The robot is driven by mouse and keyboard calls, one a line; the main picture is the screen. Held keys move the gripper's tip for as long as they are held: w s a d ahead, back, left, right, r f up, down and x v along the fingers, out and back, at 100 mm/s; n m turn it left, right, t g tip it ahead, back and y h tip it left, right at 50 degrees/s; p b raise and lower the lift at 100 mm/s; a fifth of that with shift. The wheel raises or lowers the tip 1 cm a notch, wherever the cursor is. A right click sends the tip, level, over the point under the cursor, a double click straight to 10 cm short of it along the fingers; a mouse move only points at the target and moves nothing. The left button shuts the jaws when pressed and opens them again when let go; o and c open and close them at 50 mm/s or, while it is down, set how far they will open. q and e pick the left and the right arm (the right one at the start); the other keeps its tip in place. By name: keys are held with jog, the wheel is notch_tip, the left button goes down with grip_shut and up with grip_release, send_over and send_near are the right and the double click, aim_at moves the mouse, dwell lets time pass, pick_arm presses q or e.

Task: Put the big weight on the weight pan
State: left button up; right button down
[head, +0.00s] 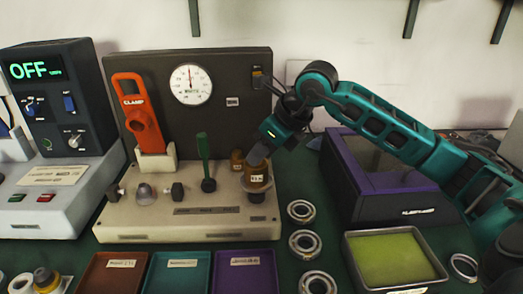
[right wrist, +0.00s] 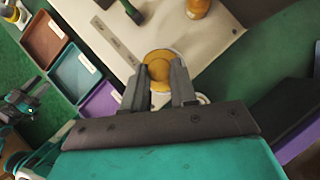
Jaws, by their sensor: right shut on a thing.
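The big weight (head: 257,183) is a brass-coloured cylinder with a white label. It stands upright over the round grey weight pan (head: 258,198) at the right end of the beige fixture base; I cannot tell whether it touches the pan. My right gripper (head: 258,162) reaches down from the upper right and is shut on the weight's upper part. In the right wrist view the weight (right wrist: 158,66) sits between the two fingers (right wrist: 160,85), above a pale disc. A smaller brass weight (head: 237,160) stands just behind it to the left.
A green lever (head: 206,160) and an orange clamp (head: 137,110) stand left on the fixture, before a panel with a dial gauge (head: 190,84). Bearing rings (head: 301,211) lie to the right, near a sponge tray (head: 350,250) and a purple-edged box (head: 395,205). Coloured trays (head: 178,280) lie in front.

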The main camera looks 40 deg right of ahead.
jog(key=c, duration=0.9)
grip_release()
